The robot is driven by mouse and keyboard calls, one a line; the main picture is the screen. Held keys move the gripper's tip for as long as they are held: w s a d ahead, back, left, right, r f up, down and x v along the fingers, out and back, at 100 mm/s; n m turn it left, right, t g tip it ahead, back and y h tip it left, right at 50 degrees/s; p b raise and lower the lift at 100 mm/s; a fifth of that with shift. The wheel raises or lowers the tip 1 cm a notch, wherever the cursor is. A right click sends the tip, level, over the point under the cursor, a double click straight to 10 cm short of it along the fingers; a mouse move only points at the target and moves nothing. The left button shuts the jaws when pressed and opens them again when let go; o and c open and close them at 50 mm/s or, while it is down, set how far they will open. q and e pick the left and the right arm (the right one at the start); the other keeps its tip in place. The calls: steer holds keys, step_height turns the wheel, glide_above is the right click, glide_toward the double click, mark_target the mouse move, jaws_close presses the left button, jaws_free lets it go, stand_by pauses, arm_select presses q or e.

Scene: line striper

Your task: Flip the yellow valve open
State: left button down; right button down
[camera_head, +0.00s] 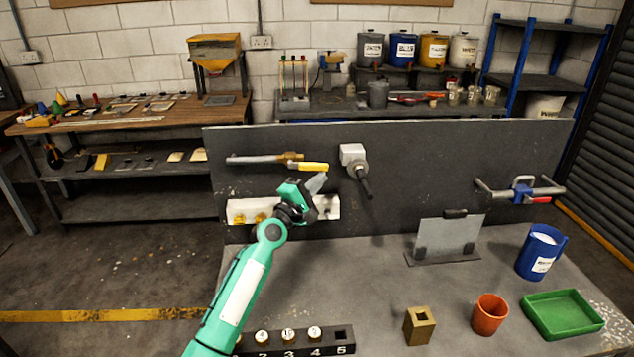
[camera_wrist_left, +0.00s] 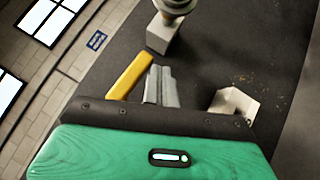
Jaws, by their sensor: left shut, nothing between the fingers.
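The yellow valve handle (camera_head: 312,166) points right, roughly level, beside the brass valve body (camera_head: 291,157) on a grey pipe (camera_head: 250,160) along the dark upright panel. In the left wrist view the yellow handle (camera_wrist_left: 130,75) slants up beside the fingers. My left gripper (camera_head: 317,181) is shut and empty, just below the handle's right part in the head view. In the left wrist view its closed grey fingers (camera_wrist_left: 160,86) lie just right of the handle. I cannot tell whether they touch it. The valve body is not clear in the wrist view.
A white box with a dark lever (camera_head: 355,158) is on the panel to the right. Below the valve is a white strip with yellow knobs (camera_head: 240,210), partly behind my arm. A numbered block (camera_head: 315,345) stands in front.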

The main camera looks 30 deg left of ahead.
stand_by(0.3)
arm_select(q)
steer(key=b+v, duration=0.3)
steer(key=v, duration=1)
steer(key=shift+s+f, duration=0.15)
steer(key=shift+s, duration=0.2)
steer(key=shift+a, duration=0.1)
